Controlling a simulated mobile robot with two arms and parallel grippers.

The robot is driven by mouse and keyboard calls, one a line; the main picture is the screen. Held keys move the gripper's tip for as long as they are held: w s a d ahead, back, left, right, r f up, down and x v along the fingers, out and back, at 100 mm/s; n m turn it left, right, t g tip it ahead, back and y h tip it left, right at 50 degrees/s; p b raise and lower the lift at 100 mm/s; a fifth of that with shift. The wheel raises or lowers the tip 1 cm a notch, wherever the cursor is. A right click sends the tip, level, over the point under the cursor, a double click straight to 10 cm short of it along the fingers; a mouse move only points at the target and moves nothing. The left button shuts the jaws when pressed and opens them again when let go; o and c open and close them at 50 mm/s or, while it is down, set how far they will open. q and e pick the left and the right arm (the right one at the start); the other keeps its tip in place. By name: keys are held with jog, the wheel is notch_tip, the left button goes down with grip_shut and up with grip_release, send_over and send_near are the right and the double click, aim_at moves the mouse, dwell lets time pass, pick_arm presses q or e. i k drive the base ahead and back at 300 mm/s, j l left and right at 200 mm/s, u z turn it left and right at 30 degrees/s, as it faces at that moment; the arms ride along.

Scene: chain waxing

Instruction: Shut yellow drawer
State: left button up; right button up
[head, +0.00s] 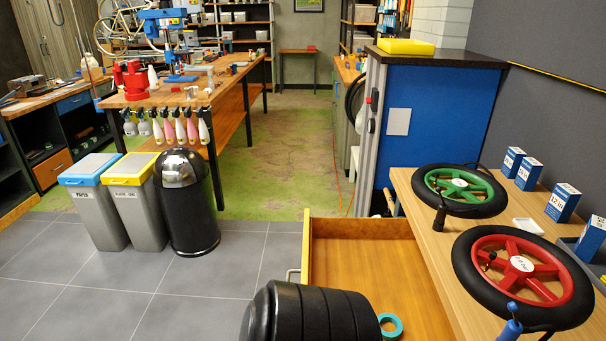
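The yellow drawer stands open, pulled out to the left from under the wooden workbench on the right. Its yellow front (306,250) faces left and shows edge-on, with a pale handle (293,275) on its outer side. The bare wooden drawer floor (365,270) is visible. A teal ring (391,325) shows at the near end of the drawer. A large black ribbed shape at the bottom hides the near part of the drawer, and I cannot tell what it is. Neither of my grippers is in view.
The workbench (425,238) carries a green-rimmed wheel (466,189), a red-rimmed wheel (521,263) and several blue boxes (529,174). Two bins and a black can (187,215) stand left. Grey tiled floor (200,285) left of the drawer is clear.

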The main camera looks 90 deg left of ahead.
aim_at(381, 259)
jog(key=j+u, duration=0.1)
jog(key=u, duration=0.35)
jog(key=j+u, duration=0.15)
jog(key=u, duration=0.3)
jog(key=j+u, duration=0.2)
jog(key=u, duration=0.2)
jog(key=j+u, duration=0.15)
jog(key=u, duration=0.3)
jog(key=j+u, duration=0.1)
jog(key=u, duration=0.35)
jog(key=i+j+u, duration=0.1)
jog(key=j, duration=0.1)
